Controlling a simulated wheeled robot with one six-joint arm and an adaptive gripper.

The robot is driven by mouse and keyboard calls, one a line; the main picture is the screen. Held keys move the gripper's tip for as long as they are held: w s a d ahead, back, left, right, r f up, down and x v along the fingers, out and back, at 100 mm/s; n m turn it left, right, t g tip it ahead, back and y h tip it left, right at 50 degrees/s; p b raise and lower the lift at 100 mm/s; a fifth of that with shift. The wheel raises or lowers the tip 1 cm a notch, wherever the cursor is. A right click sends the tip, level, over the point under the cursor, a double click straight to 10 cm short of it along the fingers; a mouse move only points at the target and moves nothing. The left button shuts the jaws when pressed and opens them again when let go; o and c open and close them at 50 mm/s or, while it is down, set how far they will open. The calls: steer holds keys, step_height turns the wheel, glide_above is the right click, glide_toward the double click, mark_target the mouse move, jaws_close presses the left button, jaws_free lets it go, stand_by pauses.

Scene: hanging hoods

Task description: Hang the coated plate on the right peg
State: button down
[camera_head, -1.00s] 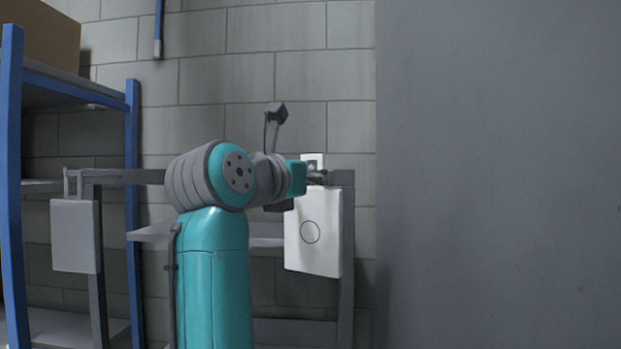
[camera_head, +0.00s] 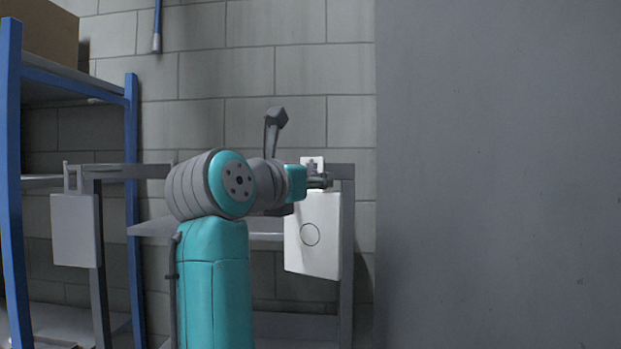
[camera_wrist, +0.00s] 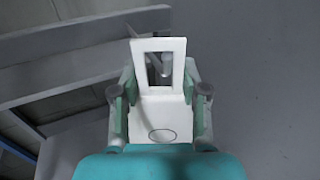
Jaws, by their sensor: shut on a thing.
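The white plate (camera_head: 318,245) with a thin dark circle hangs from my gripper (camera_head: 318,182) in front of the right end of the grey rack. Its top tab has a square window (camera_wrist: 177,72). In the wrist view the fingers of my gripper (camera_wrist: 157,98) are shut on the plate from both sides. The right peg (camera_wrist: 165,66) shows within the window; I cannot tell whether the plate rests on it. In the head view the gripper hides part of the tab and peg.
A grey plate (camera_head: 75,230) hangs on the left peg of the grey rack (camera_head: 347,262). A blue-framed shelf (camera_head: 132,200) with a brown box (camera_head: 45,30) stands at left. A large plain grey surface (camera_head: 500,170) fills the right.

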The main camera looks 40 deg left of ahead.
steer(key=shift+f, duration=0.55)
steer(key=c, duration=0.5)
jaws_free()
steer(key=shift+s, duration=0.1)
steer(key=s+d, duration=0.1)
steer(key=s, duration=0.6)
steer(key=shift+s, duration=0.2)
